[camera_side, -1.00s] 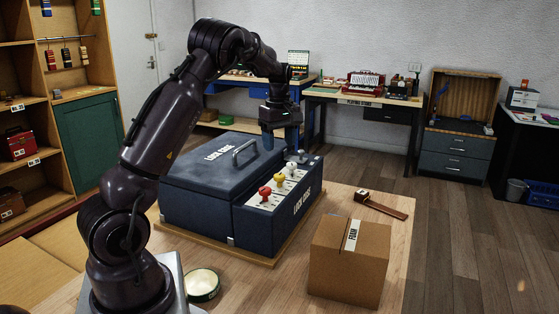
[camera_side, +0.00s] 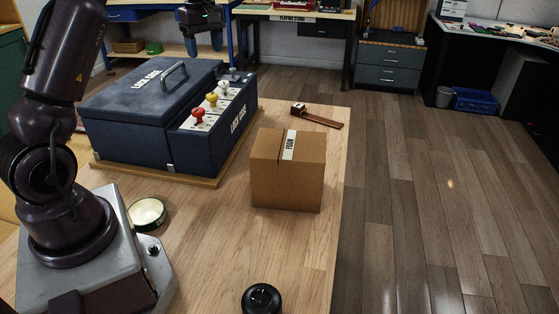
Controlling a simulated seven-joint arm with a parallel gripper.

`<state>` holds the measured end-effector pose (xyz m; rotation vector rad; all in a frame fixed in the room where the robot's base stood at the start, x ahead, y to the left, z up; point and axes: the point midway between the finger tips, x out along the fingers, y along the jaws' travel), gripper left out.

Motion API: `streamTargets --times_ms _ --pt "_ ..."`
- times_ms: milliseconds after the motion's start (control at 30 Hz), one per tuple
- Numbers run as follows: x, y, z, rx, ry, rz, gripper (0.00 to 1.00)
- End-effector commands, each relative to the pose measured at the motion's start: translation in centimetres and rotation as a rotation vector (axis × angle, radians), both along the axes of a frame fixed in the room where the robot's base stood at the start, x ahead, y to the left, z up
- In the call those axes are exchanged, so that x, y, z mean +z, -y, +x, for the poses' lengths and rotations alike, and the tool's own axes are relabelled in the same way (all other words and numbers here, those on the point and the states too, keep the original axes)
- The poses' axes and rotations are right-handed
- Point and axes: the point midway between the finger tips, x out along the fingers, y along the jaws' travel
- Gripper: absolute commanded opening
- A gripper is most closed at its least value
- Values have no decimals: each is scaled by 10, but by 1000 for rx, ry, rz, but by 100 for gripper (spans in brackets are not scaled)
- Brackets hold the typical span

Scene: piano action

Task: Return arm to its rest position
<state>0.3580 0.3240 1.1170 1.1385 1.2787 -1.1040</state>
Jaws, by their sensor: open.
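My gripper (camera_side: 217,41) is in the upper part of the view, with its fingers pointing down. It is open and appears empty. It hangs above the far right part of the dark blue lock case (camera_side: 125,107), apart from it. The case stands closed on a wooden board, with a grey handle (camera_side: 174,74) on its lid. A red knob (camera_side: 198,117), a yellow knob (camera_side: 211,99) and a white knob (camera_side: 223,88) stand on its right-hand panel. The top of my arm is cut off by the picture edge.
A cardboard box (camera_side: 287,175) marked foam stands right of the case. A wooden piece with a brown strap (camera_side: 316,117) lies behind it. A round tin (camera_side: 148,214) sits by my base. A black round object (camera_side: 262,298) is at the front. The table between them is clear.

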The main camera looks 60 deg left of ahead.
Motion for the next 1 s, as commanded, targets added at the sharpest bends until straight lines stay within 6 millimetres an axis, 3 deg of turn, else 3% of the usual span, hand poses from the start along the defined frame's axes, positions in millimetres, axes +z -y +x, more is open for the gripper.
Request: streamTargets --times_ms 67,267,567,800,1000 --pt "-16 9 -12 -101 -27 -19 60" --pt "-5 65 -27 -430 19 -27 60" --pt "29 190 -65 -1024 139 55 60" --pt "40 276 -121 -1450 220 214 60" --pt "45 312 -156 -1614 283 337 60"
